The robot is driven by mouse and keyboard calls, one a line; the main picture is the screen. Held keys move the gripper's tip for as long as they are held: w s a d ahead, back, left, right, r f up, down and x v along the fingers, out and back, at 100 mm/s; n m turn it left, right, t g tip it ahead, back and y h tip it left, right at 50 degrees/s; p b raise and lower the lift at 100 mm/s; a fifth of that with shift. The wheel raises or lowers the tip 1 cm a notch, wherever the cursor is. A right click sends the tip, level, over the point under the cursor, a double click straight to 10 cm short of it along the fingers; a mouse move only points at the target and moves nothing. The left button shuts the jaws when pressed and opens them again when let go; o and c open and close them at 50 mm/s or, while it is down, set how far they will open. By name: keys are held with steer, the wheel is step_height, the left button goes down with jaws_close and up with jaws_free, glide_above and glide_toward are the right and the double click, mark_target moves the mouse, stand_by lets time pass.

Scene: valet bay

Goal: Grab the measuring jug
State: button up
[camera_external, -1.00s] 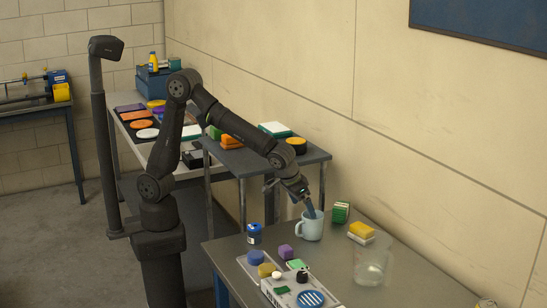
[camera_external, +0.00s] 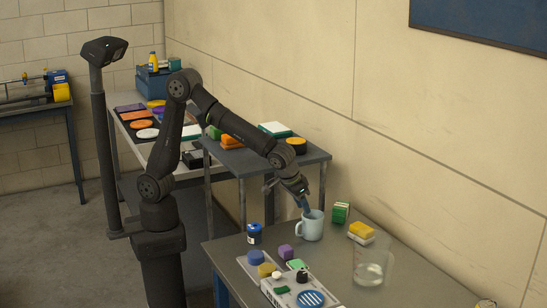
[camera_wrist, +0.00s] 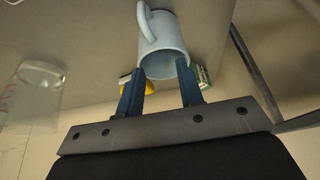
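The measuring jug (camera_external: 373,262) is clear with a handle and stands upright on the grey table, right of my gripper. In the wrist view the jug (camera_wrist: 32,92) shows at the left with red markings. My gripper (camera_external: 306,207) is tilted down at a light blue mug (camera_external: 310,226), well apart from the jug. In the wrist view my gripper's (camera_wrist: 160,80) two blue fingers are spread, with the mug's (camera_wrist: 160,32) rim between or just beyond their tips. I cannot tell whether they touch it. Nothing appears held.
A yellow and white sponge stack (camera_external: 361,232) lies close behind the jug. A green block (camera_external: 341,211) is behind the mug. A blue can (camera_external: 254,234), a purple cube (camera_external: 286,252) and a tray (camera_external: 272,290) with small items stand to the left.

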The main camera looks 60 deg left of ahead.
step_height(320, 180, up, 7)
steer(key=d+m+t, duration=0.3)
steer(key=d+m, duration=1.4)
steer(key=d, duration=0.1)
steer(key=s+d+m+t+h, duration=0.1)
steer(key=s+d+m+t, duration=0.2)
steer(key=s+d+m, duration=0.5)
steer(key=s+d+m+t, duration=0.3)
steer(key=s+d+m, duration=0.1)
steer(key=d+m, duration=0.9)
glide_toward(373, 261)
steer(key=w+d+f, duration=0.3)
steer(key=w+d, duration=0.1)
steer(key=d, duration=0.1)
steer(key=shift+n, duration=0.3)
steer(key=shift+r+x, duration=0.2)
steer(key=shift+x, duration=1.2)
steer(key=shift+r+x, duration=0.2)
steer(key=shift+x, duration=1.25)
steer(key=shift+w, duration=0.15)
